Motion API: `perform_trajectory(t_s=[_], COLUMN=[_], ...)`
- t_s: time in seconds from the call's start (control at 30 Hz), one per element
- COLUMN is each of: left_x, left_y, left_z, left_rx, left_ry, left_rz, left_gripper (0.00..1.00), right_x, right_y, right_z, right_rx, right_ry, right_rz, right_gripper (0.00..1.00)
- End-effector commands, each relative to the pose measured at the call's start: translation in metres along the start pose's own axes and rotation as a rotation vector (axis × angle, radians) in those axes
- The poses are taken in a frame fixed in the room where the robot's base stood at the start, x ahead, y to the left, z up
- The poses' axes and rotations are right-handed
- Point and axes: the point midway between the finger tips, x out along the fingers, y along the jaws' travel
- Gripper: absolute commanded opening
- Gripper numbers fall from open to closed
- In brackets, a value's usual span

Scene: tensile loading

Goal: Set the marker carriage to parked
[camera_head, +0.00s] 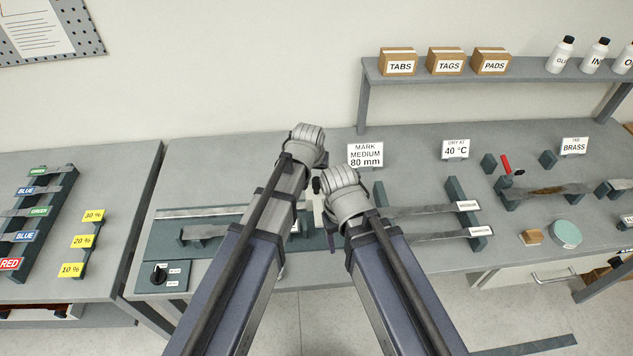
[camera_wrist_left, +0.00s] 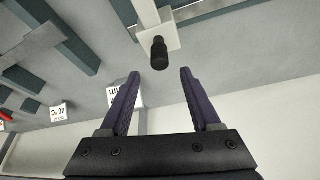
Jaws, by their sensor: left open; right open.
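The marking rig (camera_head: 210,222) is a dark base with pale rails on the middle bench, partly hidden by my arms. A white block with a black knob, apparently the marker carriage, shows in the left wrist view (camera_wrist_left: 153,37) and partly between my arms in the head view (camera_head: 318,207). My left gripper (camera_wrist_left: 160,74) is open and empty, with the black knob (camera_wrist_left: 159,54) just beyond and between its fingertips, seemingly apart from them. In the head view its fingers are hidden. My right gripper (camera_head: 332,238) is mostly hidden behind its wrist, low beside the rig.
A black dial (camera_head: 158,275) sits at the rig's front left; its labels are too small to read. A "MARK MEDIUM 80 mm" sign (camera_head: 366,155) stands behind. Strips on a rack (camera_head: 455,206) lie to the right. A shelf (camera_head: 420,72) with boxes spans the back right.

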Motion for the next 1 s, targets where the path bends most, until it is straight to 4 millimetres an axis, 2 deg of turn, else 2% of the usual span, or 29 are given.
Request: perform_trajectory(t_s=[0.03, 0.4, 0.77, 1.0], left_x=[0.012, 0.057, 0.06, 0.06], left_y=[0.0, 0.0, 0.0, 0.0], left_z=[0.001, 0.001, 0.0, 0.0], left_rx=[0.0, 0.0, 0.0, 0.0], left_ry=[0.0, -0.001, -0.001, -0.001], left_rz=[0.0, 0.0, 0.0, 0.0], left_gripper=[0.64, 0.64, 0.64, 0.39], right_x=[0.011, 0.053, 0.055, 0.055], right_y=[-0.001, -0.005, -0.005, -0.005], right_z=[-0.001, -0.003, -0.003, -0.003], right_rx=[-0.001, -0.004, -0.003, -0.003], right_ry=[0.0, 0.0, 0.0, 0.0], right_rz=[0.0, 0.001, 0.001, 0.001], right_gripper=[0.64, 0.64, 0.64, 0.64])
